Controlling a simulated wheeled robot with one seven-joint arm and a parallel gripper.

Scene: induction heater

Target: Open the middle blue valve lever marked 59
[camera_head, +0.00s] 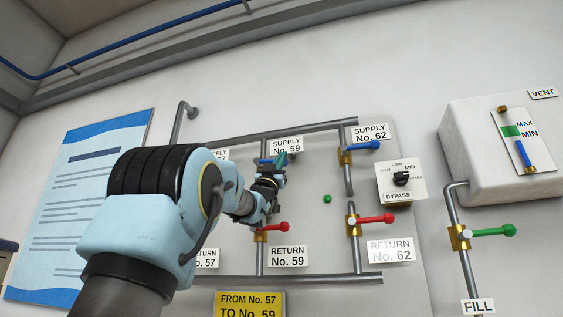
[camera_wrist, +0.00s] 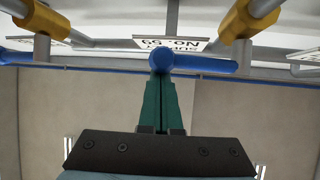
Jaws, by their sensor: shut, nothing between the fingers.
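The blue lever of SUPPLY No. 59 (camera_wrist: 205,66) runs sideways from its brass valve body (camera_wrist: 247,18) to a round knob in the wrist view. In the head view only a bit of the blue lever (camera_head: 264,161) shows, mostly hidden by my gripper (camera_head: 281,159). My gripper's green fingers (camera_wrist: 162,88) are shut together with nothing between them. Their tips are at the ball knob, which covers them in the wrist view; I cannot tell whether they touch. The SUPPLY No. 59 label (camera_head: 286,145) is just above the lever.
The SUPPLY No. 62 blue lever (camera_head: 362,146) is to the right. Red levers on RETURN No. 59 (camera_head: 273,227) and RETURN No. 62 (camera_head: 375,219) sit lower. A bypass switch (camera_head: 401,179) and a grey tank (camera_head: 505,150) are farther right. My arm hides the No. 57 valves.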

